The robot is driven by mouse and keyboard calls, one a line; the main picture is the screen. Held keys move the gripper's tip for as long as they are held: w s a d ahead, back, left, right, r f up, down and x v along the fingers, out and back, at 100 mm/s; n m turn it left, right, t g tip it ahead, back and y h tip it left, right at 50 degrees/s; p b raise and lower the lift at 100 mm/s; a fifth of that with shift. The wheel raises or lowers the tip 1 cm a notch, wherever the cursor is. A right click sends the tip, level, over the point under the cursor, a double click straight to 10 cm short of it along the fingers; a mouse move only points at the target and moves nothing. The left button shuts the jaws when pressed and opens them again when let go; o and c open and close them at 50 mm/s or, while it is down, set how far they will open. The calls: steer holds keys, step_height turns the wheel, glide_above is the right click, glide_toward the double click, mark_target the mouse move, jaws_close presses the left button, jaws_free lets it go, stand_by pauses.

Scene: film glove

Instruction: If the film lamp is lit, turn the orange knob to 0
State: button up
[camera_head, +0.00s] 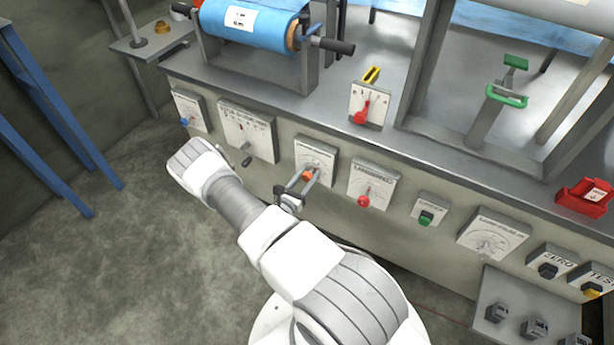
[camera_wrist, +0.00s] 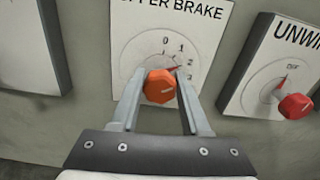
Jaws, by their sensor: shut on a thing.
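The orange knob (camera_wrist: 160,87) sits on a white plate (camera_wrist: 158,35) whose print ends in "PER BRAKE", with dial marks 0, 1, 2 and 3. A red pointer beside the knob points close to the 2. My gripper (camera_wrist: 159,82) has its two fingers on either side of the knob and is shut on it. In the head view the knob (camera_head: 308,174) shows between the fingers on the front panel. I cannot make out a film lamp or whether one is lit.
A red knob (camera_wrist: 295,106) on the "UNWI..." plate is close to the right of my gripper. A blue film roll (camera_head: 247,21) lies above. A green switch (camera_head: 426,217) and a red tray (camera_head: 585,198) are further right.

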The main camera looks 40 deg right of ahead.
steer(key=shift+n, duration=0.3)
jaws_close()
steer(key=shift+a+f+n+b, duration=0.1)
steer(key=shift+n+b, duration=0.2)
steer(key=shift+n, duration=0.3)
steer(key=n+b, duration=0.1)
steer(key=n, duration=0.9)
steer(key=o, duration=1.2)
jaws_free()
steer(key=p+v, duration=0.2)
steer(key=v, duration=1.5)
steer(key=shift+a, duration=0.2)
